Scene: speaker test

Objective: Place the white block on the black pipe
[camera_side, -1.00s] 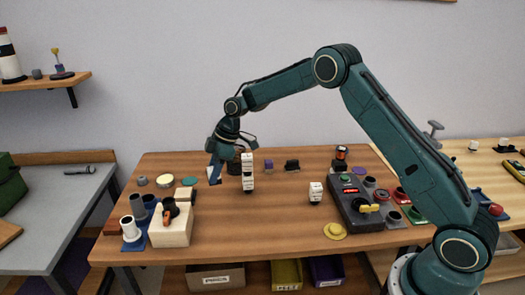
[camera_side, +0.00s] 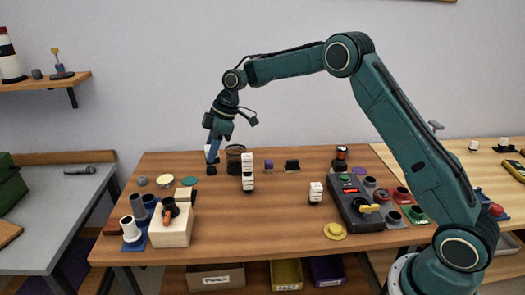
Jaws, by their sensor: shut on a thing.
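My gripper (camera_side: 212,160) points down above the back left part of the table. It is shut on a small white block (camera_side: 208,151), of which only a part shows beside the teal fingers. The black pipe is hard to single out. A dark upright cylinder (camera_side: 235,158) stands just right of my gripper, and a short black pipe-like piece (camera_side: 170,203) sits on the pale wooden box. Another white block (camera_side: 316,191) with dark marks stands mid-right on the table, apart from my gripper. A stack of white and black pieces (camera_side: 248,166) stands right of the dark cylinder.
A dark control box (camera_side: 352,205) with a yellow handle is at right. A yellow hat-shaped piece (camera_side: 335,231) lies in front. The table's middle is mostly clear.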

